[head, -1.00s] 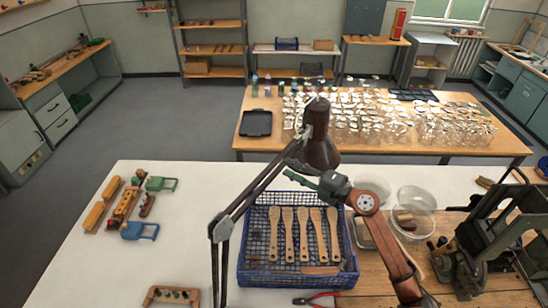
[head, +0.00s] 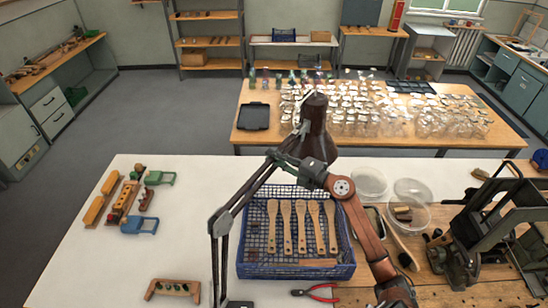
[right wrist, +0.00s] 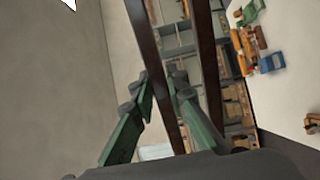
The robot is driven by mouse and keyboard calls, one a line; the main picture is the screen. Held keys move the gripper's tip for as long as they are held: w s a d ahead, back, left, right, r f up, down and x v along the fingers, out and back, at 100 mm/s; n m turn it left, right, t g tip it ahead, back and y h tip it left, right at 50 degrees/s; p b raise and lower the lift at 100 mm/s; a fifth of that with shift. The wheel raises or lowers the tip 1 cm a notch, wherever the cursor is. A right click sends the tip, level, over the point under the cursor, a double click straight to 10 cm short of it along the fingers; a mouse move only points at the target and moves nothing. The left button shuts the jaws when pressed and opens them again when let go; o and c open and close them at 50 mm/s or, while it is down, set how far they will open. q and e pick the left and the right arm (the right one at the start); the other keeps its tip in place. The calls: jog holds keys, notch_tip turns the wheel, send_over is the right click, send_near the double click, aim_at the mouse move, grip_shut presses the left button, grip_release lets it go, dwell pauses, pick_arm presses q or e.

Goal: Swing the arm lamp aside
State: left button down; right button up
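The arm lamp (head: 316,125) has a dark brown shade and a jointed arm of thin dark bars. Its arm rises from the front of the white table, bends at an elbow and slopes up to the right over the blue basket. My right gripper (head: 283,158) is at the upper part of the lamp's arm, just below and left of the shade. In the right wrist view its green fingers (right wrist: 160,82) stand on both sides of one dark lamp bar (right wrist: 150,45), close against it, and look shut on it. My left gripper is out of view.
A blue basket (head: 345,268) with wooden spatulas lies beneath the lamp. Red-handled pliers (head: 320,293) lie in front. Clear bowls (head: 411,192) and a dark machine (head: 475,240) stand to the right. Toy vehicles (head: 125,195) are at left, with bare white table between.

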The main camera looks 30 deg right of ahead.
grip_shut()
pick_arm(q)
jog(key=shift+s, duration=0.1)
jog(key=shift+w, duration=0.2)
pick_arm(e)
jog(key=shift+w, duration=0.1)
